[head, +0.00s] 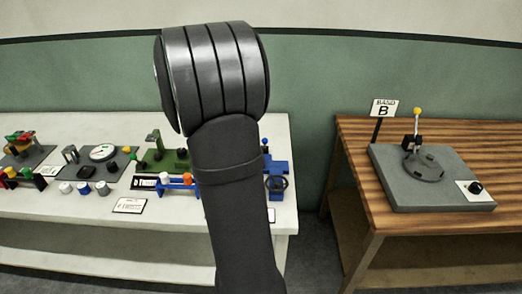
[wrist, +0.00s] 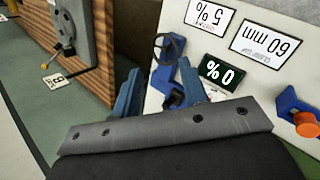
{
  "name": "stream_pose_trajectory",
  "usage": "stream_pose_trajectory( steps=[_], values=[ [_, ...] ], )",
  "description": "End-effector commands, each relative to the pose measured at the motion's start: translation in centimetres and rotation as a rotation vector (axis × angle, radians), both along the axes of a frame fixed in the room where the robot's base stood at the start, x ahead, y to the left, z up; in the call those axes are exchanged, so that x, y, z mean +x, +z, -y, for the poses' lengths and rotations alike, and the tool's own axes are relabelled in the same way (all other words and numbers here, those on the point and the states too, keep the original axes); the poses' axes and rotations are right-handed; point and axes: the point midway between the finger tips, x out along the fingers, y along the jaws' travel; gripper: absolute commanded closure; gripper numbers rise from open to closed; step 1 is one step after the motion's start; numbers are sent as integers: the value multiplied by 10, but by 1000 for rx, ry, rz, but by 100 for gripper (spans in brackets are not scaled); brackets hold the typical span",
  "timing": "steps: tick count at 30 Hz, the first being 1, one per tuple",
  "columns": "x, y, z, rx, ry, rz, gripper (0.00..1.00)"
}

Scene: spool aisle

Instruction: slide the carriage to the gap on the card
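A white card reading "60 mm" (wrist: 267,45) lies on the white bench and appears upside down in the wrist view. A blue stand with an orange knob (wrist: 305,122) is at the right edge of that view, and it also shows left of my arm in the head view (head: 176,185). I cannot tell surely which part is the carriage. A blue device with a dark handwheel (wrist: 170,48) stands beyond my fingers; it also shows right of my arm (head: 277,184). My gripper (wrist: 160,66) has two blue-grey fingers apart, with nothing visibly held. My arm hides it in the head view.
A gauge (head: 103,152), a green device (head: 165,158) and coloured knobs crowd the white bench (head: 85,222). A wooden bench (head: 357,150) with a lever device (head: 430,180) stands right, across a gap.

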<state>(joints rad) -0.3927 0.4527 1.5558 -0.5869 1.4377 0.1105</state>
Motion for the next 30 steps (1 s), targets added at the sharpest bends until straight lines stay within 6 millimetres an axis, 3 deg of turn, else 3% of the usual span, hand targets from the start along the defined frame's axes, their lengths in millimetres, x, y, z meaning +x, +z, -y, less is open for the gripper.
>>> stream_pose_trajectory(
  steps=[1,6,10,15,21,25,30],
  values=[
    [5,-16,8,-97,76,-46,60],
    [27,-48,29,-417,358,-185,60],
    [47,-71,30,-654,589,-302,60],
    [71,-103,13,-947,898,-454,60],
    [86,-138,-17,-1193,1173,-573,60],
    [89,-149,-29,-1266,1255,-604,60],
    [97,-151,-25,-1284,1275,-611,60]
  ],
)
